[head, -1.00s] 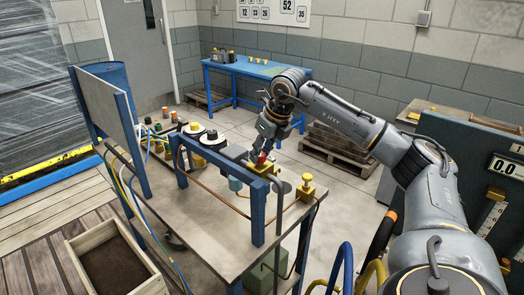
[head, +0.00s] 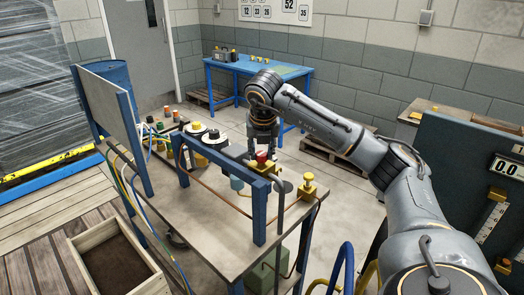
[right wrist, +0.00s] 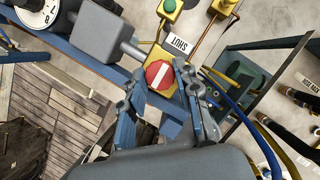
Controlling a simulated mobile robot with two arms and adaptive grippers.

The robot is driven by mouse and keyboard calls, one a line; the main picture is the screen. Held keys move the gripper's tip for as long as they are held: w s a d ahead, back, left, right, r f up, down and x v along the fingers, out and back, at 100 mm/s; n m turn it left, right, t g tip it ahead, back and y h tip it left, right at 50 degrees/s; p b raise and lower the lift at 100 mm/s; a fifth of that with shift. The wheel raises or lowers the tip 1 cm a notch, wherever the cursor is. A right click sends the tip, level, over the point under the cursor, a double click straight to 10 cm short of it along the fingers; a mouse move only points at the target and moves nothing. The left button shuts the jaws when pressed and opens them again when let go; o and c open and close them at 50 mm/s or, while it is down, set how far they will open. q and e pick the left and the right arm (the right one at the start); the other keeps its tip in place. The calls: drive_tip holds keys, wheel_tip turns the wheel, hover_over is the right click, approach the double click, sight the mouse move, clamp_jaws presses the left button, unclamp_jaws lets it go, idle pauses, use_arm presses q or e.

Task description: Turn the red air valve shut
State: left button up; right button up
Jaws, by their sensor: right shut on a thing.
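The red valve knob (head: 262,156) sits on a yellow block at the bench frame's near end. In the right wrist view the knob (right wrist: 159,76) is a red disc with a white bar slanting up to the right. My right gripper (head: 262,151) points down over it from above. In the right wrist view its fingers (right wrist: 160,80) stand on either side of the knob and are shut on it. A plate reading SHUT (right wrist: 180,44) lies just beyond the knob, up and to the right. My left gripper is not in view.
The blue frame rail (head: 225,165) runs along the bench (head: 200,215) beside the valve. A yellow fitting (head: 308,188) stands to the right, with copper pipe nearby. Dials (head: 215,137) and coloured buttons are to the left. A wooden box (head: 115,255) is at the lower left.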

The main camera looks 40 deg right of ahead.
idle(0.3)
drive_tip(key=o, duration=1.1)
drive_tip(key=shift+o, duration=0.2)
drive_tip(key=v, duration=1.1)
drive_tip(key=shift+r, duration=0.4)
drive_tip(key=shift+a, duration=0.25)
